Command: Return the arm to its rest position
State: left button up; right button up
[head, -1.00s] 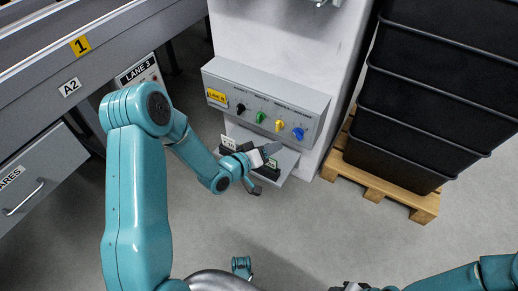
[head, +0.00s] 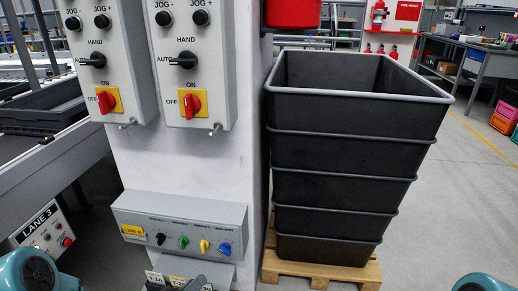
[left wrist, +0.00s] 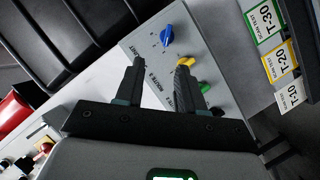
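In the left wrist view my left gripper (left wrist: 158,78) has its two dark fingers apart with nothing between them. Beyond the fingers is the grey control box (left wrist: 145,45), with a blue knob (left wrist: 167,36), a yellow knob (left wrist: 186,62) and a green knob (left wrist: 204,87). In the head view this box (head: 228,215) is low on the white column, and its black knob (head: 160,239) also shows. The rounded teal part of my left arm (head: 35,272) is at the lower left. Part of my right arm (head: 485,284) is at the lower right; its gripper is out of view.
Tags T-30 (left wrist: 262,20), T-20 (left wrist: 279,60) and T-10 (left wrist: 290,94) stand close to the left gripper's right side. Stacked black crates (head: 345,145) on a wooden pallet (head: 325,274) stand right of the column. Open floor (head: 445,205) lies farther right.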

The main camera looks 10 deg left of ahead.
pick_arm(q)
jog(key=s+d+f+m+g, duration=0.1)
jog(key=s+d+f+g, duration=0.55)
jog(key=d+f, duration=0.35)
jog(key=s+d+f+m+g+y, duration=0.1)
jog(key=s+f+g, duration=0.2)
jog(key=s, duration=0.4)
jog(key=s+f+m+g, duration=0.1)
jog(key=s+f+g, duration=0.25)
jog(key=s, duration=0.45)
notch_tip(320, 180, up, 29)
jog(key=p, duration=2.8)
jog(key=shift+s+d+m+g, duration=0.15)
jog(key=shift+d+m+g, duration=0.05)
jog(key=shift+m+g, duration=0.1)
